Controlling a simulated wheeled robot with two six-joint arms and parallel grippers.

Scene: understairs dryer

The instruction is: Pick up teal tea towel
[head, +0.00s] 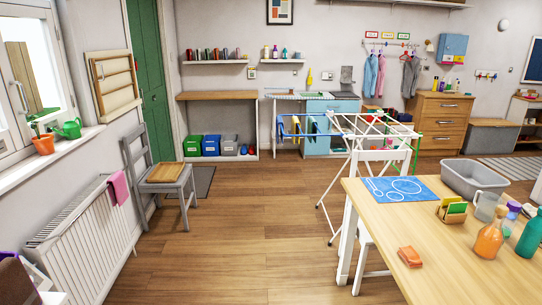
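Several small cloths (296,126) in blue and yellowish tones hang on the left end of the white drying rack (372,128), in the middle distance right of centre. At this size I cannot tell for sure whether one of them is the teal tea towel. No other cloth in view is clearly teal. Neither of my grippers is in the head view.
A wooden table (465,270) fills the right foreground, with a grey basin (473,180), bottles and an orange cloth (410,257). A pink cloth (118,188) hangs on the radiator (80,240). A grey chair (165,180) stands left. The wooden floor between is clear.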

